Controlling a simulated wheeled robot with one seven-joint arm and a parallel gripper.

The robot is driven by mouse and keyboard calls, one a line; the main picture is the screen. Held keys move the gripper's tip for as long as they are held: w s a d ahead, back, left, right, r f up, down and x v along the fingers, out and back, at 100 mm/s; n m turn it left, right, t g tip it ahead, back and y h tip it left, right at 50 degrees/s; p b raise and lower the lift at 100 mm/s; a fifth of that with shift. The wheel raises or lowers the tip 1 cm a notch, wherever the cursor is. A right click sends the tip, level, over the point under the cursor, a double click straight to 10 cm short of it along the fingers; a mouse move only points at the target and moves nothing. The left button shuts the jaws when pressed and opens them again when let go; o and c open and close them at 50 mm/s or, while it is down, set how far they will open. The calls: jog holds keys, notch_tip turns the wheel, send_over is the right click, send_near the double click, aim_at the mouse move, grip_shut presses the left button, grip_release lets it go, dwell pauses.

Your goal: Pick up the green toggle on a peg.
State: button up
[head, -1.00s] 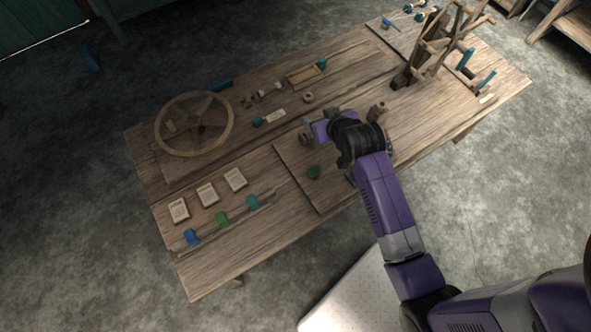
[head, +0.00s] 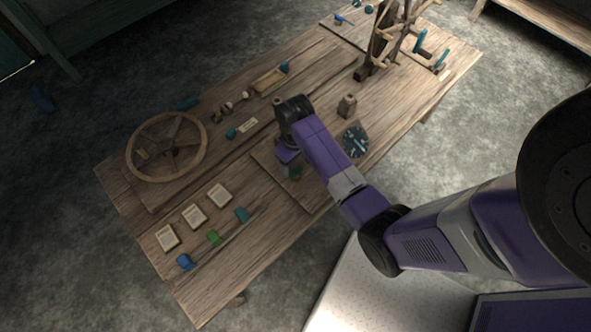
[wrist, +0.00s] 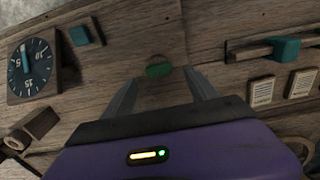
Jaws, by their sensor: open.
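The green toggle (wrist: 158,70) shows in the wrist view as a small rounded green piece on a wooden board, ahead of my gripper and between the lines of its fingers. A thin ring or loop shows just behind it; the peg itself is not clear. In the head view the green toggle (head: 296,173) is partly hidden beside my gripper (head: 287,160). My gripper (wrist: 161,76) is open and empty, its two fingers apart and pointing toward the toggle. I cannot tell how far the fingertips are from it.
A dark dial (head: 355,141) and a wooden block (head: 347,106) stand to the right. A spoked wheel (head: 166,147) lies left. A wooden frame (head: 390,40) stands at the far right.

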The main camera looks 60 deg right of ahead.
aim_at(295, 170)
jog(key=shift+d+f, duration=0.1)
jog(key=shift+f, duration=1.9)
jog(key=c, duration=1.4)
jog(key=shift+r, duration=0.1)
